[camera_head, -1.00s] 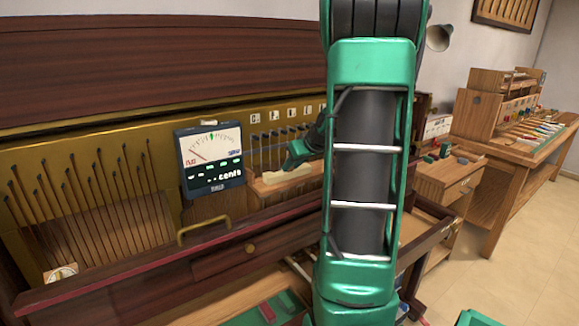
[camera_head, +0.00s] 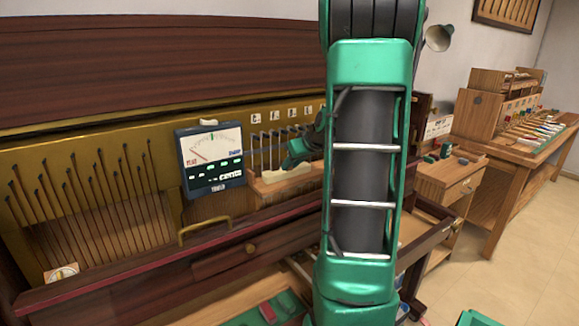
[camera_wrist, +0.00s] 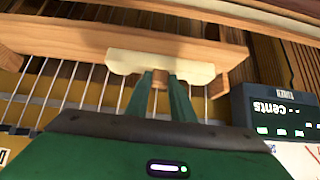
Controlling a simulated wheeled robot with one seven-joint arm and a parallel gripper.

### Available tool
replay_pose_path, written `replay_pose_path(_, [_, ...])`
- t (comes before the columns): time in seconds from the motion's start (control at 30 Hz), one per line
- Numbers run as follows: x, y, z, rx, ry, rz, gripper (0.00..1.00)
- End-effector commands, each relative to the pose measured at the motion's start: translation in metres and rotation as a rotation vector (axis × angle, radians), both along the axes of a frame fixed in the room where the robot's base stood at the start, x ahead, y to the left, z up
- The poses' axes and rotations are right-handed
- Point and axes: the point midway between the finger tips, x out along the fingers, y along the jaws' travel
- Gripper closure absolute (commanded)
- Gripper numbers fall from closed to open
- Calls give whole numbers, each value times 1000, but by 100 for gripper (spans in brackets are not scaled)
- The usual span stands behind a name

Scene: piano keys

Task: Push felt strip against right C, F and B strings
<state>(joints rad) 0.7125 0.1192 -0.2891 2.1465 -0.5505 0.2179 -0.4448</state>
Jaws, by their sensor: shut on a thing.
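A cream felt strip (camera_wrist: 150,65) lies across a wooden rail (camera_wrist: 60,38) in the wrist view. In the head view the felt strip (camera_head: 284,174) shows as a pale piece at the left end of the rail (camera_head: 265,190). My gripper (camera_wrist: 160,78) is shut on a small wooden grip at the strip's middle. In the head view my gripper (camera_head: 289,163) comes from the right, partly behind my arm. Thin upright strings (camera_head: 263,150) stand behind the rail, with white labels above. They also show in the wrist view (camera_wrist: 60,88). My arm hides the right strings; I cannot tell which strings the felt touches.
A tuning meter (camera_head: 210,158) stands close left of the rail and shows in the wrist view (camera_wrist: 280,105). A brass handle (camera_head: 205,230) is on the piano's front ledge. A wooden drawer cabinet (camera_head: 450,178) and a workbench (camera_head: 520,135) stand right, with clear floor beyond.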

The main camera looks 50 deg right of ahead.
Motion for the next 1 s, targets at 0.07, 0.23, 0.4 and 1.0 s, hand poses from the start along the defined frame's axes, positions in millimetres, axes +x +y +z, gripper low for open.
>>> replay_pose_path(0.07, [2,0,0,0,0,0,100])
replay_pose_path(0.23, [4,-1,0,0,0,0,100])
replay_pose_path(0.4, [7,-2,0,0,0,0,100])
replay_pose_path(1.0, [17,-4,0,-1,-1,1,100])
